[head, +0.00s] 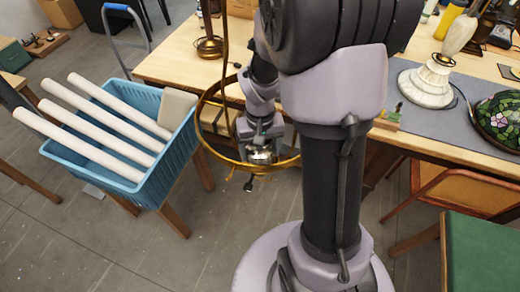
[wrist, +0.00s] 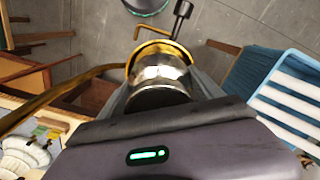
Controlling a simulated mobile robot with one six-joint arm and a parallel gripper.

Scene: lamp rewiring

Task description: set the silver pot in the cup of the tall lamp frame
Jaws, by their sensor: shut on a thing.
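The silver pot (wrist: 160,80) is between the fingers of my gripper (wrist: 163,92). In the head view the pot (head: 261,156) shows just below my gripper (head: 260,139), at the low part of the tall lamp frame's brass hoop (head: 203,110). In the wrist view a gold cup rim (wrist: 160,46) curves around the pot's far end, and a brass arm of the frame (wrist: 75,82) runs in from the left. The pot looks lined up with the cup. Its lower end is hidden, so I cannot tell whether it rests on the cup's floor.
A blue crate (head: 160,185) with white tubes stands to the left. A wooden workbench (head: 170,62) lies behind, with a white lamp base (head: 428,85) and a stained-glass shade (head: 500,120) at right. A dark socket piece (wrist: 182,12) hangs beyond the cup.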

